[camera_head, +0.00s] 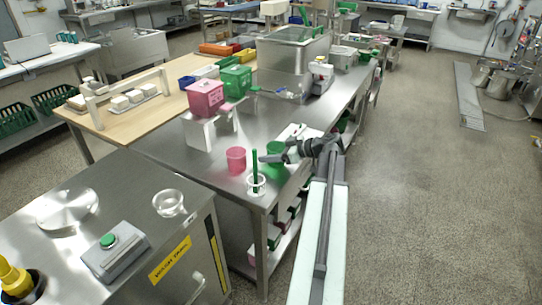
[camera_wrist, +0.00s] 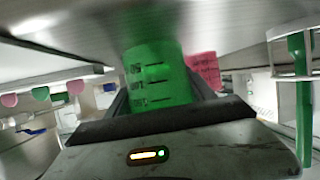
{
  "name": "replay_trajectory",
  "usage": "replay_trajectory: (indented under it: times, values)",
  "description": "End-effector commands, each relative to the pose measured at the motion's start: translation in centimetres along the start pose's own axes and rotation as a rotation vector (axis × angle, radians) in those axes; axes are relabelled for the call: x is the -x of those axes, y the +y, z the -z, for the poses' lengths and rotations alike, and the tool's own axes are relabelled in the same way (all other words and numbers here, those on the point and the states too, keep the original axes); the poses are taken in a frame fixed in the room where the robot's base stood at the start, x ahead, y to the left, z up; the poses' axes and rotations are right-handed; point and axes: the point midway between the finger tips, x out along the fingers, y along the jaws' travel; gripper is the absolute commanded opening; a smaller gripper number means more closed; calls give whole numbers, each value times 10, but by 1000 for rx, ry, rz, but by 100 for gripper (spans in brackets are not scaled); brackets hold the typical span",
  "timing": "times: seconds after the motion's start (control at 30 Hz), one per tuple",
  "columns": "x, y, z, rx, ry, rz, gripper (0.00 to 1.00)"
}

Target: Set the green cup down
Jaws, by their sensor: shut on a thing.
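The green cup (camera_head: 275,149) is at the end of my arm, over or beside the right edge of the steel table. My gripper (camera_head: 281,154) is shut on it. In the wrist view the green cup (camera_wrist: 157,72), with dark measuring marks, sits between the fingers. I cannot tell whether its base touches the tabletop. A pink cup (camera_head: 236,160) stands on the table to its left. It seems to show in the wrist view as a pink patch (camera_wrist: 203,68) with dark marks.
A clear holder (camera_head: 256,186) with an upright green rod (camera_head: 254,163) stands close by at the table corner. A pink box (camera_head: 206,97) and a green box (camera_head: 236,80) stand farther back. Bare steel tabletop (camera_head: 180,150) lies left of the pink cup.

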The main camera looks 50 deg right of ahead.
Motion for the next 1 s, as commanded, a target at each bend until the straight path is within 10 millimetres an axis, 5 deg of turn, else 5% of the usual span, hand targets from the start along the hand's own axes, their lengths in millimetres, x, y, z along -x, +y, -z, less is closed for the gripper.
replay_trajectory:
  times: [0.17,0.2,0.27,0.63,1.0]
  values:
    - [-1,0,-4,0,0,-1,11]
    - [0,0,-3,0,0,-1,71]
    - [0,1,-3,-1,0,-2,84]
    - [4,2,3,-2,0,-4,84]
    - [91,2,4,-4,0,-8,84]
